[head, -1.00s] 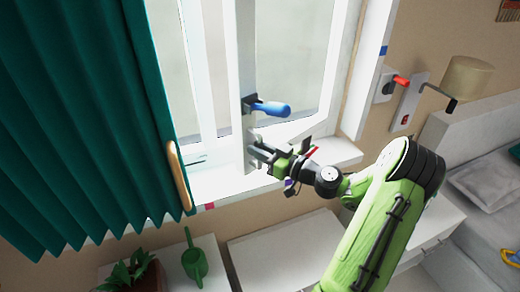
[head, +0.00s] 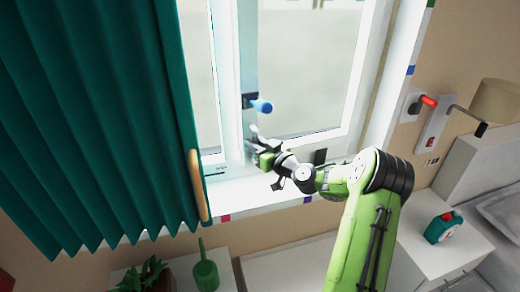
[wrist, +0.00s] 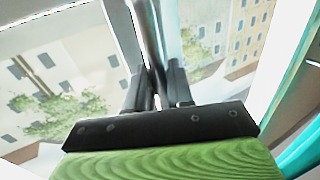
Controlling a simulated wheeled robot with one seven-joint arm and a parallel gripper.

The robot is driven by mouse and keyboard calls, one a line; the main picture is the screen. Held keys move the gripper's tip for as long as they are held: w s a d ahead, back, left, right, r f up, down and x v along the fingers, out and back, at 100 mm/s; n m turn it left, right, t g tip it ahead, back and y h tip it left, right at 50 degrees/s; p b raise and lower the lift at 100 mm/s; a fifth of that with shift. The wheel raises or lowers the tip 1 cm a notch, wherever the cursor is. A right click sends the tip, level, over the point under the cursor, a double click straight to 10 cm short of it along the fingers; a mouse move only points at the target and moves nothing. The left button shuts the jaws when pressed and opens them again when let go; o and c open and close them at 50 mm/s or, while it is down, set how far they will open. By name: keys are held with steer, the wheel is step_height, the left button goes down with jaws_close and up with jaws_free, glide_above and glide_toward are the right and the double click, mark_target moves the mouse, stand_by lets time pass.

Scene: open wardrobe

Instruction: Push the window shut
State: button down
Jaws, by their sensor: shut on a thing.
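The white window sash (head: 249,70) stands nearly in line with its frame in the head view, with glass to its right. A blue handle (head: 262,106) sticks out from its edge. My gripper (head: 254,146) is at the lower part of the sash edge, below the handle. The exact contact between the fingertips is partly hidden. I cannot tell whether the sash is fully flush with the frame.
A green curtain (head: 95,120) with a wooden tieback (head: 199,187) hangs at the left. The white sill (head: 265,192) runs below the window. A green watering can (head: 205,272) stands below. A red-handled wall fixture (head: 428,101) and a bedside table (head: 430,250) are at the right.

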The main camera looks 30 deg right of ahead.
steer(key=c, duration=1.2)
jaws_free()
steer(key=shift+o, duration=0.2)
steer(key=s+d+b, duration=0.2)
steer(key=s+b, duration=0.2)
steer(key=s, duration=1.1)
steer(key=shift+s+d, duration=0.3)
